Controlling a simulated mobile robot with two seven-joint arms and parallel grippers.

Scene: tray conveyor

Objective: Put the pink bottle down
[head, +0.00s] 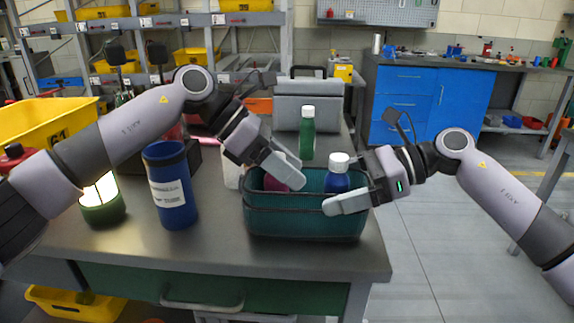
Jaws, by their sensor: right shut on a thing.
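The pink bottle (272,184) is at the left inside of a teal basket (304,225) on the grey table. Its upper part is mostly hidden by my left gripper (283,168), which reaches down over it. I cannot tell whether those fingers press on the bottle or stand apart around it. One finger lies in front of that bottle, and the other is hidden.
A green bottle with a white cap (307,138) stands behind the basket, before a grey bin (306,98). A blue canister (170,187) and a lit lantern (102,203) stand left. The table's front edge is close to the basket. Blue cabinets (428,103) stand farther back.

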